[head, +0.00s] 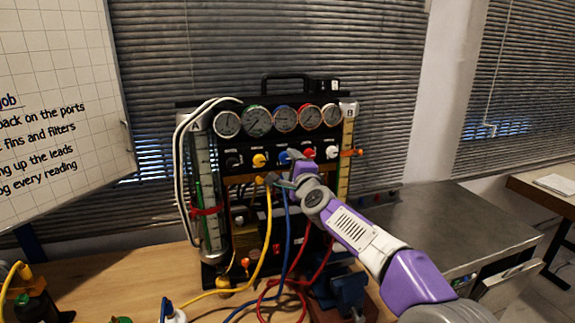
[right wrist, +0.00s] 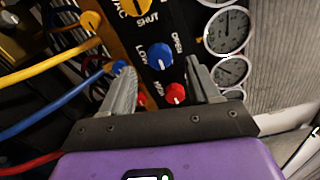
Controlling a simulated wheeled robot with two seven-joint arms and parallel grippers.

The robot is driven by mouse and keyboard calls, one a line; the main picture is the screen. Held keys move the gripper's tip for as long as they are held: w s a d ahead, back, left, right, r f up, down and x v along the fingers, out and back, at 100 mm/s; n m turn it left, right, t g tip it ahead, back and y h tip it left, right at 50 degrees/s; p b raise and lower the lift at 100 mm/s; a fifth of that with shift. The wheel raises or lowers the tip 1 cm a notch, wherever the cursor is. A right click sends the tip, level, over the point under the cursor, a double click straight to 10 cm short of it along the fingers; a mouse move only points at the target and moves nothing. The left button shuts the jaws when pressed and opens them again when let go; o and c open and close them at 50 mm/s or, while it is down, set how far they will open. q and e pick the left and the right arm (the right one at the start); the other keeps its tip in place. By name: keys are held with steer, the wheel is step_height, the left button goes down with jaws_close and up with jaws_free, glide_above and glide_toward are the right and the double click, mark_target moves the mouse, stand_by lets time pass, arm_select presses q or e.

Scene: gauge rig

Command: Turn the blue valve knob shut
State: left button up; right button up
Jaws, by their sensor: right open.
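The blue valve knob (right wrist: 160,57) shows clearly on the black panel in the right wrist view, just beyond the gap between my fingertips. In the head view the blue knob (head: 283,157) is partly hidden by my right gripper (head: 291,167), which is at the panel front. In the wrist view the right gripper (right wrist: 158,74) has its two fingers spread, with nothing held between them. I cannot tell whether a finger touches the knob. My left gripper is not in view.
A red knob (right wrist: 176,92) is close beside the blue one, and a yellow knob (head: 259,160) is on its other side. Several gauges (head: 258,121) line the panel top. Yellow (head: 267,225) and blue hoses (head: 286,235) hang below. A sight tube (head: 345,150) stands at the right.

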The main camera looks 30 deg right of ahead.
steer(key=shift+v, duration=1.5)
